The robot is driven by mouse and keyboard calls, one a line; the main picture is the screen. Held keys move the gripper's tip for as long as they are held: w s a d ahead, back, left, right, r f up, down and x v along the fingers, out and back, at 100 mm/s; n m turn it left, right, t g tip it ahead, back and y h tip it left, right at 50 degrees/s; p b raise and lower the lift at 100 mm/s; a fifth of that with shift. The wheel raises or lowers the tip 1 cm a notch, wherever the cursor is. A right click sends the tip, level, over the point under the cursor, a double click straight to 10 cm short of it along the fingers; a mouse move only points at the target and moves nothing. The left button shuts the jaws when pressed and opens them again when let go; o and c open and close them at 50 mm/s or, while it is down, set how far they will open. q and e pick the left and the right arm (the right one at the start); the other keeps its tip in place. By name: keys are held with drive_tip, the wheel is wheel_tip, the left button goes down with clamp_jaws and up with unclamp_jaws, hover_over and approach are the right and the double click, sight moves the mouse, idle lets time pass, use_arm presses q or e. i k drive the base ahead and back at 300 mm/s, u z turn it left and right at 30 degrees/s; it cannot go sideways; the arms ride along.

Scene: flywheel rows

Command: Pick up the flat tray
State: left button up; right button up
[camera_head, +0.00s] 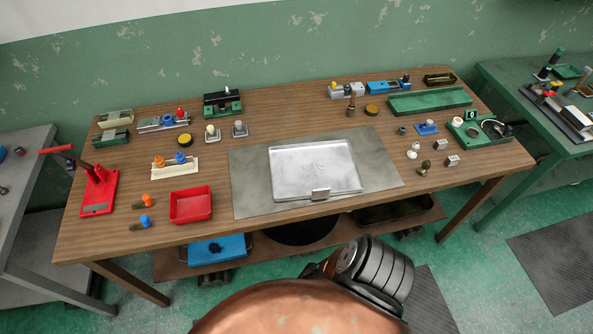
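The flat tray (315,167) is a shallow silver metal tray with a low rim. It lies flat on a grey mat (246,190) in the middle of the wooden table (130,232). A small metal tab or block (320,194) sits at the tray's front edge. The tray looks empty, with a faint marking at its centre. Neither of my grippers shows in the head view. Part of my own body fills the bottom middle of the picture, apart from the tray.
A red bin (191,205) and a cream holder with knobs (175,167) stand left of the mat. A red lever press (98,190) stands at far left. A long green tray (430,101) and several small parts lie to the right. The mat around the tray is clear.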

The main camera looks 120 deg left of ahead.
sight(320, 169)
drive_tip(key=u, duration=5.25)
